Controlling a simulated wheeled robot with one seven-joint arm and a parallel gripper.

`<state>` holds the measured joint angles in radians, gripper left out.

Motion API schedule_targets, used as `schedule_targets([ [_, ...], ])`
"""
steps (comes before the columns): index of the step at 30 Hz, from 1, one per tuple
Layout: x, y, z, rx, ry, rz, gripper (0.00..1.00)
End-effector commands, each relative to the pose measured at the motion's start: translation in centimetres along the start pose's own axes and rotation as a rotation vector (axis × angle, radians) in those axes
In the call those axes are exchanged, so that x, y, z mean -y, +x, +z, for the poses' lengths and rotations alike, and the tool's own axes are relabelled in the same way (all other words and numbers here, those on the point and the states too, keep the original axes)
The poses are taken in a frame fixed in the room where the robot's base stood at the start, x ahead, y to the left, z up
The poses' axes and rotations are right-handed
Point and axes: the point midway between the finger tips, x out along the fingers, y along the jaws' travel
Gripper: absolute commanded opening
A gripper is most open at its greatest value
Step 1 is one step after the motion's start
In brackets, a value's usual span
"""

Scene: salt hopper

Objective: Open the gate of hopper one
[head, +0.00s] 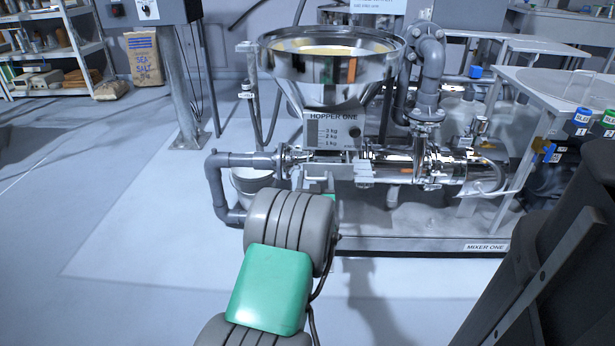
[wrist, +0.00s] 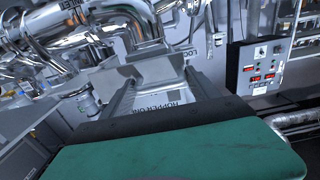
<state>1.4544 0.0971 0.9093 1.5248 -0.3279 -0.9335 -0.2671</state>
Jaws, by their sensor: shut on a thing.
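Hopper one (head: 330,85) is a shiny steel funnel with pale material inside, standing above the mixer pipes in the head view. Its label plate (head: 333,135) reads "HOPPER ONE" with a kilogram scale. The grey gate (head: 347,170) sits low under the plate. My gripper (head: 317,181) is at the gate's left part, largely hidden behind my grey and green arm. In the wrist view, my gripper (wrist: 160,92) has its two dark fingers on a grey metal part of the gate (wrist: 150,68), with lettering beside it. The exact contact is hard to see.
Grey pipes (head: 215,185) run left of the hopper, and the steel mixer pipe (head: 400,168) runs right. The mixer base (head: 430,243) lies below. A control box (wrist: 262,65) shows in the wrist view. Open floor (head: 110,215) lies to the left.

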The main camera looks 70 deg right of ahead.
Motion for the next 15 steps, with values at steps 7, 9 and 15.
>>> schedule_targets([
  [7,-0.10,0.04,-0.06,-0.002,-0.002,0.003,0.83],
  [9,0.04,0.05,-0.06,-0.002,-0.001,0.000,0.89],
  [15,0.24,0.05,-0.04,-0.001,-0.001,-0.003,0.91],
])
